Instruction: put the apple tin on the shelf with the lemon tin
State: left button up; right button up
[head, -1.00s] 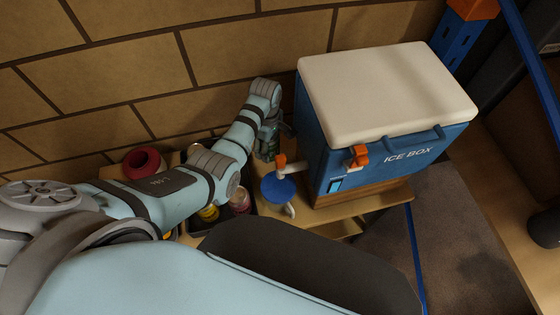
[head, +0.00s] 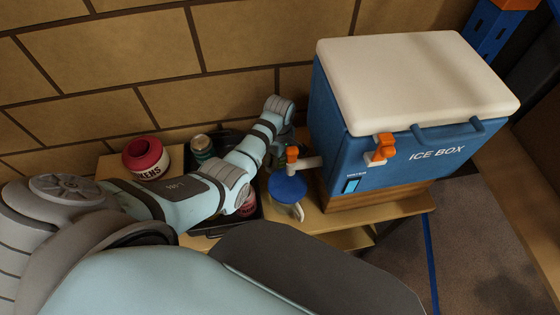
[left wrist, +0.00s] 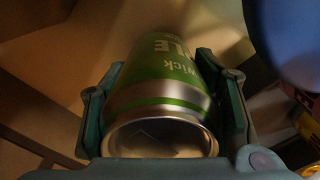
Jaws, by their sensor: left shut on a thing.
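The apple tin (left wrist: 165,95) is green with a silver rim and fills the middle of the left wrist view. My left gripper (left wrist: 168,80) is shut on it, one finger on each side. In the head view the left gripper (head: 284,145) is beside the ice box, mostly hidden by its own arm, and the tin cannot be made out there. No lemon tin can be identified for sure; a yellow and red thing (left wrist: 308,125) is partly in view at the right edge of the left wrist view. A lower wooden shelf (head: 352,240) shows under the table top. My right gripper is out of view.
A blue ice box (head: 400,150) with a white lid stands on the right, its tap above a blue-lidded jug (head: 288,188). A red pot (head: 146,157) stands behind my arm.

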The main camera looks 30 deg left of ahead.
pick_arm(q)
jog(key=shift+f, duration=0.15)
jog(key=o, duration=1.6)
jog(key=shift+o, duration=0.2)
